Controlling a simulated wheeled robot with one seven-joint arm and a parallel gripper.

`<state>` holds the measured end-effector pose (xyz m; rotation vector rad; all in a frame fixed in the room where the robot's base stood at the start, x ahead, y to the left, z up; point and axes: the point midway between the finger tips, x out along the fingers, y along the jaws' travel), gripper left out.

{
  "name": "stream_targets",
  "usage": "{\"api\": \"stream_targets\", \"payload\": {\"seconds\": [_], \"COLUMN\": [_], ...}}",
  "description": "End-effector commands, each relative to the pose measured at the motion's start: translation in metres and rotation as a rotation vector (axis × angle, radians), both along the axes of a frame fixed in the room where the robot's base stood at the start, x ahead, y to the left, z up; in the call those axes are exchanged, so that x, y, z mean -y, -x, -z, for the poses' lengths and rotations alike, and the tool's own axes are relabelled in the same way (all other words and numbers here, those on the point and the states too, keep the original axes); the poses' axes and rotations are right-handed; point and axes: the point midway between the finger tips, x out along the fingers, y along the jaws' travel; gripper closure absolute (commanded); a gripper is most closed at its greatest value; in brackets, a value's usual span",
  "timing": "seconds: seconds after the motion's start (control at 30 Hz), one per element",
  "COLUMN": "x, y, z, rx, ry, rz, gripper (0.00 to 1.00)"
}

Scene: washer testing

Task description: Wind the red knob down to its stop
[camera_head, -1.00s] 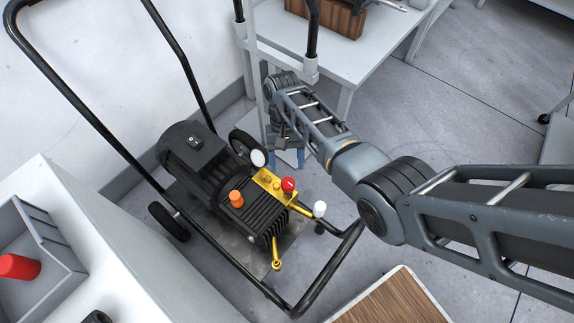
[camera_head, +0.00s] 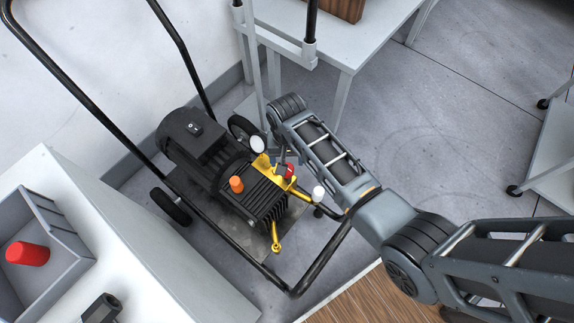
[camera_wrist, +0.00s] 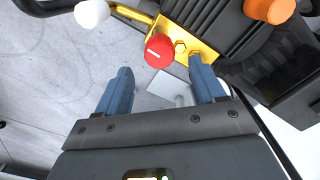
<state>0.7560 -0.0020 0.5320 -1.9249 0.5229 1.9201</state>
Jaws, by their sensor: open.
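The red knob (camera_wrist: 159,51) is on the yellow manifold (camera_wrist: 188,32) of the black pump unit (camera_head: 212,160). In the wrist view it lies just beyond my open fingers, roughly between their lines but nearer the left one. My gripper (camera_wrist: 161,75) is open and empty, with blue fingertips apart and not touching the knob. In the head view the red knob (camera_head: 290,170) is partly hidden by my gripper (camera_head: 289,158), which is above and beside it. How far down the knob is wound cannot be told.
An orange cap (camera_head: 237,184) and white knobs (camera_head: 318,193) sit close to the manifold. The cart's black tube frame (camera_head: 330,252) surrounds the pump. A white table (camera_head: 345,55) stands behind. A grey bin (camera_head: 60,238) at left holds a red cylinder (camera_head: 27,253).

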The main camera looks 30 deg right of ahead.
Motion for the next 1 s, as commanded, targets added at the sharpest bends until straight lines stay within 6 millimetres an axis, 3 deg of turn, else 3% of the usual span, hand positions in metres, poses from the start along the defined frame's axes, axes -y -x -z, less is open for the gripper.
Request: {"api": "stream_targets", "payload": {"seconds": [0.1, 0.3, 0.73, 1.0], "x": [0.000, 0.000, 0.000, 0.000], "y": [0.000, 0.000, 0.000, 0.000], "z": [0.022, 0.048, 0.057, 0.057], "rx": [-0.003, -0.003, -0.002, -0.002], "ry": [-0.001, -0.001, -0.001, -0.001], "rz": [0.000, -0.001, -0.001, -0.001], "gripper": [0.31, 0.31, 0.31, 0.57]}}
